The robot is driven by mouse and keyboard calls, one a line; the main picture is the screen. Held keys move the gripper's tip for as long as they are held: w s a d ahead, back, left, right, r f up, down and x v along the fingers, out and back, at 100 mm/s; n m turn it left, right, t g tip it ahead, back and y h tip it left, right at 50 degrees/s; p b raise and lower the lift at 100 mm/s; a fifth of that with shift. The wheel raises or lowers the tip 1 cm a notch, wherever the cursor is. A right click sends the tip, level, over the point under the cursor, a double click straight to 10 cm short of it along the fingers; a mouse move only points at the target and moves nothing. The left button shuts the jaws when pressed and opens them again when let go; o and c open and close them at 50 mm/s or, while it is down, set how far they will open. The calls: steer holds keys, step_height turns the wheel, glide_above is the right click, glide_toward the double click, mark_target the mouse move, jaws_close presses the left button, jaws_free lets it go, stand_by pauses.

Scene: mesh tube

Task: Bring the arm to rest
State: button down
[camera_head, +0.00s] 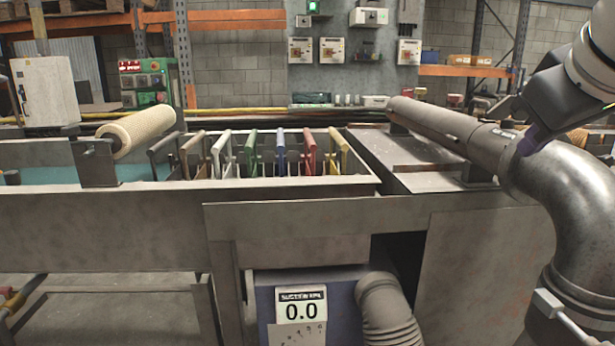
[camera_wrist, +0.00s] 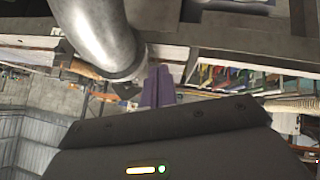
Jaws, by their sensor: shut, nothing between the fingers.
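My gripper (camera_head: 531,142) is at the right of the head view, at the end of my dark arm, beside the grey metal pipe (camera_head: 455,131) and its large elbow (camera_head: 575,200). I cannot tell whether it touches the pipe. In the wrist view, my purple fingers (camera_wrist: 157,88) are together with nothing between them. A grey pipe shows above left of them in the wrist view (camera_wrist: 100,35).
A metal trough (camera_head: 290,184) with several coloured-handled frames (camera_head: 281,150) stands in the middle. A cream mesh roller (camera_head: 138,130) lies at the left. Below is a suction display (camera_head: 301,308) reading 0.0 beside a ribbed hose (camera_head: 388,310). Control boxes hang on the back wall.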

steer(key=s+a+f+g, duration=0.1)
steer(key=a+f, duration=0.3)
steer(key=f, duration=0.7)
steer(key=s+a+f+m+g+y, duration=0.1)
steer(key=a+f, duration=0.4)
steer(key=f, duration=0.7)
steer(key=s+a+f+m+g+y, duration=0.1)
steer(key=a+f, duration=0.4)
steer(key=f, duration=0.7)
steer(key=shift+s+a, duration=0.15)
steer(key=shift+s, duration=0.55)
steer(key=c, duration=2.1)
jaws_free()
steer(key=shift+c, duration=0.2)
